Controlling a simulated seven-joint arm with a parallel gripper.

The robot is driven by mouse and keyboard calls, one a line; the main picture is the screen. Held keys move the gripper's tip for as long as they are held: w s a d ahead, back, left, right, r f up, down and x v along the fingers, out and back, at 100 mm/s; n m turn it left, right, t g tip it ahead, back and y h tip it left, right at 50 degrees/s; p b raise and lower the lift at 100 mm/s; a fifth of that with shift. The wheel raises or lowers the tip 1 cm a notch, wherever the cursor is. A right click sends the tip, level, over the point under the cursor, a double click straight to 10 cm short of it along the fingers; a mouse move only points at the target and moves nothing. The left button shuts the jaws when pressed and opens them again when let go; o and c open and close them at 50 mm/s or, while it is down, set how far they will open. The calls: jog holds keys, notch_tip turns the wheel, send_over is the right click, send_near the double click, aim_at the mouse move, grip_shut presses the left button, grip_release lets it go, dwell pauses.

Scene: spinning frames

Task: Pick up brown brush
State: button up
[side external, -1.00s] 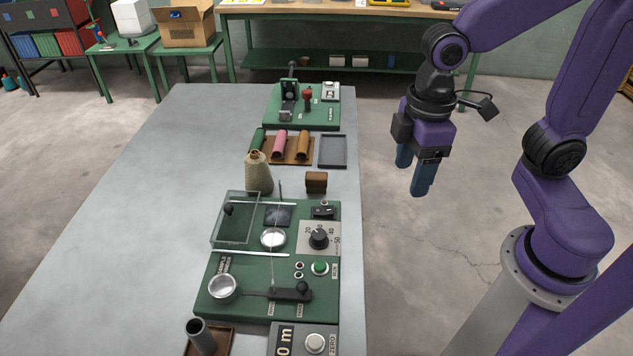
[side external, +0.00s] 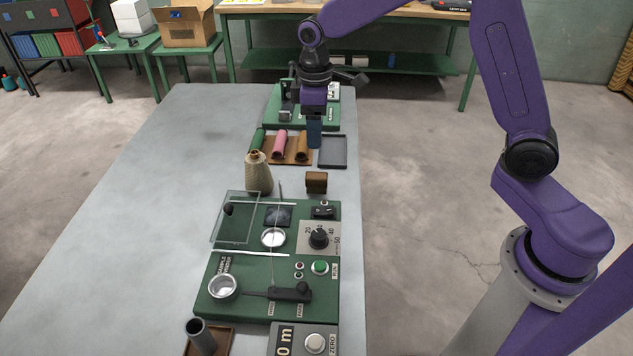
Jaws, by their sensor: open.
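A small brown block-shaped object (side external: 316,182), which looks like the brown brush, rests on the grey table near its right edge, between the yarn cone and the dial panel. My gripper (side external: 314,145) is above the table, farther back than the brush, over the area between the brown roll and the grey tray. Its fingers point down. They overlap each other in this view, so the gap between them is hidden. The gripper is open and apart from the brush.
A yarn cone (side external: 258,175) stands left of the brush. A brown tray (side external: 272,160) with green, pink and brown rolls and an empty grey tray (side external: 333,151) lie behind it. A green machine with a clear guard (side external: 235,218) is in front. The table's left side is clear.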

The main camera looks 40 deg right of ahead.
aim_at(316, 175)
notch_tip(316, 175, down, 10)
jog(key=shift+f, duration=0.1)
jog(key=shift+w+d+f, duration=0.1)
jog(key=shift+d+f, duration=0.1)
jog(key=shift+f, duration=1.15)
jog(key=shift+w+d+f, duration=0.1)
jog(key=shift+d+f, duration=0.05)
jog(key=shift+f, duration=1.15)
jog(key=c, duration=1)
